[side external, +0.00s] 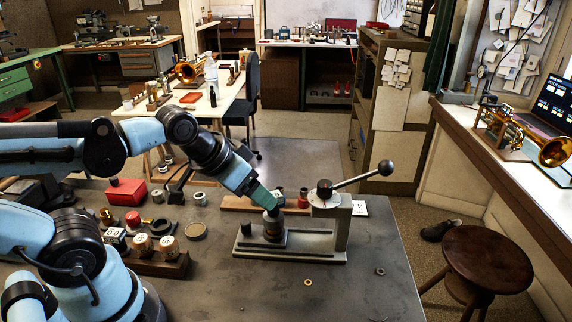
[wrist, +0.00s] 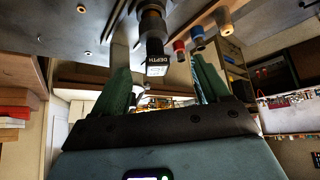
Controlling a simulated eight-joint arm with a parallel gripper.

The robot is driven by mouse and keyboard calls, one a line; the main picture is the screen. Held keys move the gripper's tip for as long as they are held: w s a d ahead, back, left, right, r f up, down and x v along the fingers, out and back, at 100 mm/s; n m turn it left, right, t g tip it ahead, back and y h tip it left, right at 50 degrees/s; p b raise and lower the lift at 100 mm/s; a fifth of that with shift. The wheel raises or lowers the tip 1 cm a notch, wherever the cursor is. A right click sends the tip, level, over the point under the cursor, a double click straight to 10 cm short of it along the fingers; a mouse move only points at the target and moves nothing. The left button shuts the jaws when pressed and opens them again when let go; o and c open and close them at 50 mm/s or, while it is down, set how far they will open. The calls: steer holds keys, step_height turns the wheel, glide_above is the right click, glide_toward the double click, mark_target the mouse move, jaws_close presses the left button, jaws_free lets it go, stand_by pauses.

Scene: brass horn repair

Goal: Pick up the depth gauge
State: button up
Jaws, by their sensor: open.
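The depth gauge (wrist: 156,58) is a dark cylinder with a white label reading "DEPTH", in the wrist view. It lies between the two green fingers of my gripper (wrist: 160,70), with visible gaps on both sides. In the side view my gripper (side external: 264,197) points down and to the right, with its tips at the top of a dark upright piece (side external: 273,222) on the grey lever press, apparently the gauge. My fingers are open. Contact with the gauge cannot be told from the side view.
The press (side external: 330,222) has a long handle with a black knob (side external: 386,167) to the right. Red and grey small parts (side external: 303,198) stand behind it. A wooden block with labelled pieces (side external: 165,262) and a red box (side external: 127,191) lie left. The bench front is mostly clear.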

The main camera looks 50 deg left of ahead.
steer(key=w+r+n+g, duration=0.2)
steer(key=r+n+g, duration=0.1)
steer(key=w+r+n+g, duration=0.1)
steer(key=g, duration=0.1)
steer(key=shift+w+d+r, duration=0.2)
steer(key=shift+r, duration=0.2)
steer(key=shift+w+r+n+g, duration=0.45)
steer(key=shift+r+n+g, duration=0.05)
steer(key=shift+n+g, duration=0.4)
steer(key=shift+d+f, duration=0.15)
steer(key=shift+f, duration=5.85)
steer(key=c, duration=1.3)
steer(key=shift+r, duration=0.1)
